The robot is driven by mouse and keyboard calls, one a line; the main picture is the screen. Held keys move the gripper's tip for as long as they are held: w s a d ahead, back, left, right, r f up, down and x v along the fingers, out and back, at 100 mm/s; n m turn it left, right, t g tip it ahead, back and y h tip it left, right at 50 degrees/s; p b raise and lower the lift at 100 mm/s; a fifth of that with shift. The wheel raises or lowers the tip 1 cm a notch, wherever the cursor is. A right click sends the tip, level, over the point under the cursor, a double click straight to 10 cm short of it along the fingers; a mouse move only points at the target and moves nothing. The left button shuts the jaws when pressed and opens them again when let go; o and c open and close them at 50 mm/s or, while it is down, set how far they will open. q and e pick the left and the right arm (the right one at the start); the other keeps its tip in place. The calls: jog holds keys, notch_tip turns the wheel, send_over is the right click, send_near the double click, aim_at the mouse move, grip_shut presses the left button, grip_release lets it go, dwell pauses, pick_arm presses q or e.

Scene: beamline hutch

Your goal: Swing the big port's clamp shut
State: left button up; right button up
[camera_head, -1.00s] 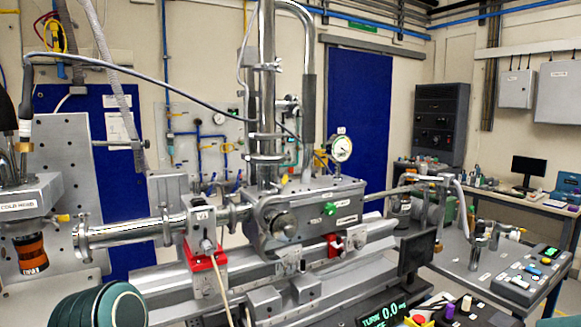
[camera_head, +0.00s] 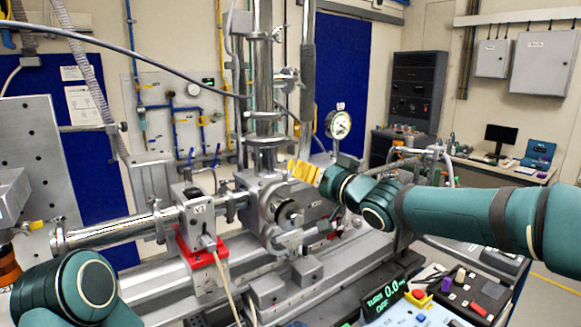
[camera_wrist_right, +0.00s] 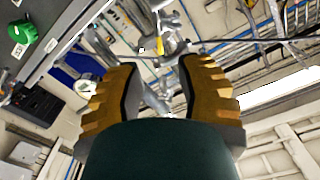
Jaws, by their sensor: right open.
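The big port (camera_head: 287,212) is a round dark-centred metal port on the front of the grey steel chamber, in the head view. A silvery clamp (camera_head: 267,206) curves around its left side. A metal piece (camera_head: 287,241) hangs below the port; I cannot tell whether it is the clamp's loose half. My right gripper (camera_head: 296,168) has yellow ridged fingers and is above and slightly right of the port, apart from it. In the right wrist view its fingers (camera_wrist_right: 160,75) are spread with nothing between them.
A vertical steel column (camera_head: 263,90) rises behind my right gripper, and a pressure gauge (camera_head: 338,124) stands to its right. A valve on a red bracket (camera_head: 203,243) is left of the port. Rails (camera_head: 340,275) run below. A side table with small parts is front right.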

aim_at(291, 161)
jog(key=x, duration=0.7)
jog(key=shift+w+a, duration=0.2)
grip_shut()
